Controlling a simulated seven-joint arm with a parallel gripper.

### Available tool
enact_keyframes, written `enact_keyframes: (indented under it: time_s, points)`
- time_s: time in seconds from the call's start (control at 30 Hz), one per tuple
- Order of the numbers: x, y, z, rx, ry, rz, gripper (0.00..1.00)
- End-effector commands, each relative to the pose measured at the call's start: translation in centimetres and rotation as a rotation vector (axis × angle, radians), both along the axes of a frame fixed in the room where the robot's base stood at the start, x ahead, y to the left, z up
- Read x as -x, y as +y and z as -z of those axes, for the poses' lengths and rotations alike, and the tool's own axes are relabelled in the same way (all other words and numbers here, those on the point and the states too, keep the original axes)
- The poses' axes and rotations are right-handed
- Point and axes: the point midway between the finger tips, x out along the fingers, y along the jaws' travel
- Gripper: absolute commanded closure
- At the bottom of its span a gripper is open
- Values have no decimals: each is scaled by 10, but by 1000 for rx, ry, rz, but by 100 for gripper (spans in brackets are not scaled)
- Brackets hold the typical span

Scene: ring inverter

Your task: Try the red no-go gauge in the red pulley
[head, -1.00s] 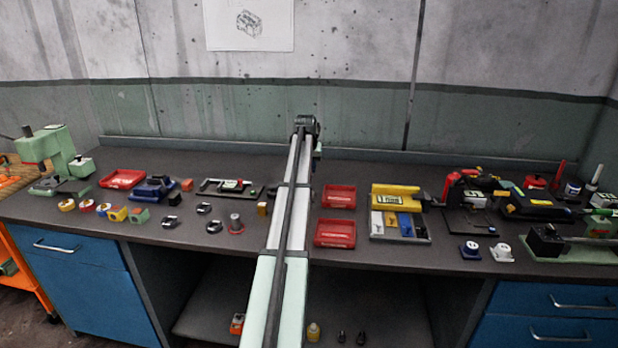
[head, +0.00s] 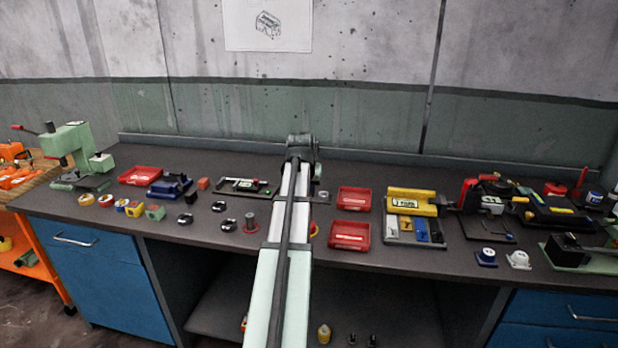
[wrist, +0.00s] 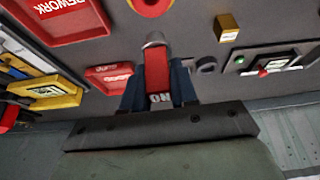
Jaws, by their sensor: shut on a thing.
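My gripper (wrist: 158,92) is shut on the red gauge (wrist: 157,68) in the wrist view. The gauge has a grey rounded metal tip pointing away from the fingers and a partly covered white label near them. A round red piece with a yellowish middle (wrist: 150,6), which looks like the red pulley, is cut off by the top edge, beyond the gauge tip and apart from it. In the head view a sliver of red (head: 314,229) shows beside my arm, seemingly the same piece; my arm hides the rest. My gripper cannot be made out in the head view.
Two red trays (head: 354,198) (head: 349,236) lie right of my arm, beside a yellow gauge stand (head: 411,202). A small yellow block (wrist: 228,27) is near the pulley.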

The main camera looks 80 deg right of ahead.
Motion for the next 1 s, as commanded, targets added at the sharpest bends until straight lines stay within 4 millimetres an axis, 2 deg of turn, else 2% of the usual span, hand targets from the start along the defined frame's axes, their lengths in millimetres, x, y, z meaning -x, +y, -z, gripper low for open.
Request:
enact_keyframes:
  time_s: [0.1,0.37,1.0]
  points:
    - [2,7,3,-8,0,12,100]
    - [2,7,8,-16,-4,29,100]
    - [2,7,52,-15,-5,27,100]
